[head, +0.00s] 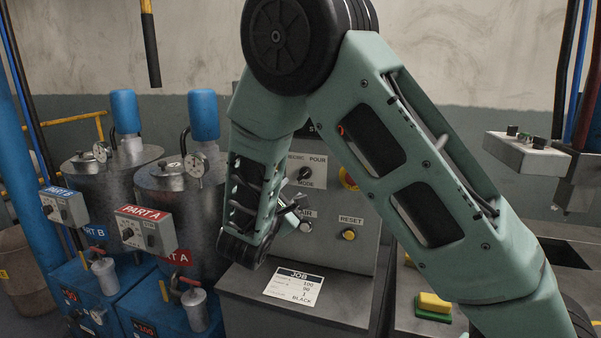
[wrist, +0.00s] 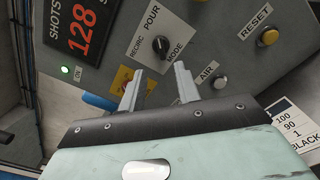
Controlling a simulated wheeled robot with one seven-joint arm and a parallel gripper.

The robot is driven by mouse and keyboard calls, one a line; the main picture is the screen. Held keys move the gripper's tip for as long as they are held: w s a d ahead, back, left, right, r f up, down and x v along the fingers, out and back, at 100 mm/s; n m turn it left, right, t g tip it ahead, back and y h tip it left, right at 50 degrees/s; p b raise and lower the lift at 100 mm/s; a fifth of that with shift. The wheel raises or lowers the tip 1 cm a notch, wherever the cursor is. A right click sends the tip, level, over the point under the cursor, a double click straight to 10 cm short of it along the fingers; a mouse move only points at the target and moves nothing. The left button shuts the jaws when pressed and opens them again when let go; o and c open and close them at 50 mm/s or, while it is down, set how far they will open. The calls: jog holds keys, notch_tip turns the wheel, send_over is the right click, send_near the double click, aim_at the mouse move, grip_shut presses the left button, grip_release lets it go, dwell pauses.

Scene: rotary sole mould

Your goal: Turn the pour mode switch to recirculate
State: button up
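The pour mode switch is a black rotary knob (wrist: 161,45) on a grey control panel, with RECIRC printed to its left, POUR to its right and MODE below in the wrist view. It also shows in the head view as a dark knob (head: 305,173); which label it points at is too small to tell for sure. My gripper (wrist: 158,80) is open, with its two pale fingers apart and nothing between them. The fingertips lie just below the knob in the wrist view and appear apart from it. In the head view my arm hides part of the panel.
An AIR button (wrist: 219,82) sits close to the right finger, and a yellow RESET button (wrist: 267,37) is farther right. A red SHOTS display (wrist: 80,32) and a lit green lamp (wrist: 65,71) are at left. A JOB card (head: 295,286) lies on the ledge below.

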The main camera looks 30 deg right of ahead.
aim_at(304, 175)
jog(key=p+x, duration=0.3)
jog(key=x, duration=0.6)
jog(key=shift+w+d, duration=0.15)
jog(key=shift+d, duration=0.05)
grip_shut()
